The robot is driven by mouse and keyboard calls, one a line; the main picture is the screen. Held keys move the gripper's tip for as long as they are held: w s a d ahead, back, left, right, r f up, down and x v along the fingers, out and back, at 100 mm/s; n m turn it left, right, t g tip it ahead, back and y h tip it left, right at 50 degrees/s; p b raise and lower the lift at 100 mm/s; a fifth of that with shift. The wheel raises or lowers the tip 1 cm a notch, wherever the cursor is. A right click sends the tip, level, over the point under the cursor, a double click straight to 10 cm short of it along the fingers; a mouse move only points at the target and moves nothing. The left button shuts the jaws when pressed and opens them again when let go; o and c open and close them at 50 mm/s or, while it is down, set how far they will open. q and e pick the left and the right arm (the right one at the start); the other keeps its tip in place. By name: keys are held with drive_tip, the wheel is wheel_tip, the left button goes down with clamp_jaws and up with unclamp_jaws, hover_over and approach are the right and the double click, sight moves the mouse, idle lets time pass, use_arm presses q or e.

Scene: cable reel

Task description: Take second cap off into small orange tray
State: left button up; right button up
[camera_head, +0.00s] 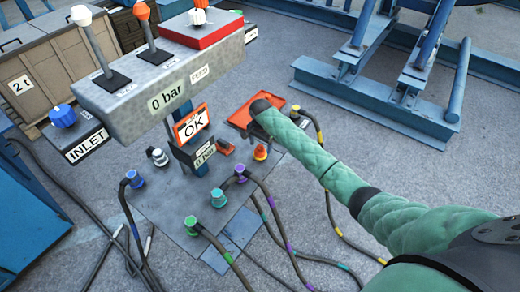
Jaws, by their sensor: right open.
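The small orange tray (240,116) lies beyond the coupling plate, partly covered by my right arm. My right gripper (260,106) is at the dark end of the green-sleeved arm, over the tray in this view. Its fingers are hardly visible, and I cannot tell its height or whether anything lies beneath it. An orange cap-like piece (260,152) stands on the right of the grey plate. A white-and-dark cap-like piece (160,157) stands at the plate's left. I cannot tell which is the second cap. My left gripper is not in view.
Coloured couplings with hoses, such as the teal one (218,197), crowd the grey plate (165,205). A lever block (160,95) and an OK sign (192,124) rise above it. A blue steel frame (400,105) stands at right. Hoses cross the floor.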

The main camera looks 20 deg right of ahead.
sight(260, 146)
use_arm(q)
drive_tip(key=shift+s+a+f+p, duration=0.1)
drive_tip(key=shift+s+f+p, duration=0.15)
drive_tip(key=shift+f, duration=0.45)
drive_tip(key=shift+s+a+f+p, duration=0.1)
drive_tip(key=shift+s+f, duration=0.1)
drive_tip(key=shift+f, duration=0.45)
use_arm(e)
drive_tip(key=shift+f, duration=1.5)
drive_tip(key=c, duration=1.1)
